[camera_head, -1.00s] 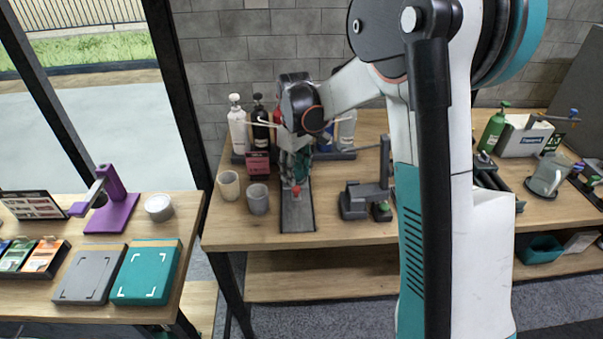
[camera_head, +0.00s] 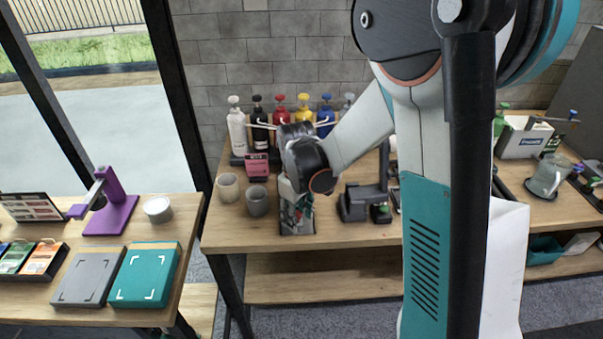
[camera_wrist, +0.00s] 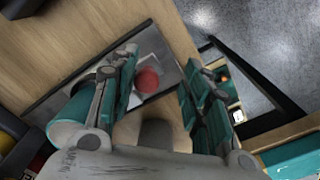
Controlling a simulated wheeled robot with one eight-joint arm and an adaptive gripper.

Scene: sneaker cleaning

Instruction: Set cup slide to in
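The cup slide is a dark flat track on the wooden table, and its front end (camera_head: 298,230) shows below my gripper (camera_head: 297,216). In the wrist view, a red round knob (camera_wrist: 147,80) sits on a pale plate (camera_wrist: 152,52) on the track. My gripper (camera_wrist: 160,66) is open, with its teal fingers apart on either side of the knob. I see no clear contact with it. In the head view my gripper hides the knob and most of the track.
A light cup (camera_head: 228,187) and a grey cup (camera_head: 257,201) stand just left of the slide. Several pump bottles (camera_head: 237,128) stand in a rack behind. A dark device (camera_head: 365,200) stands to the right. The table's front edge is close.

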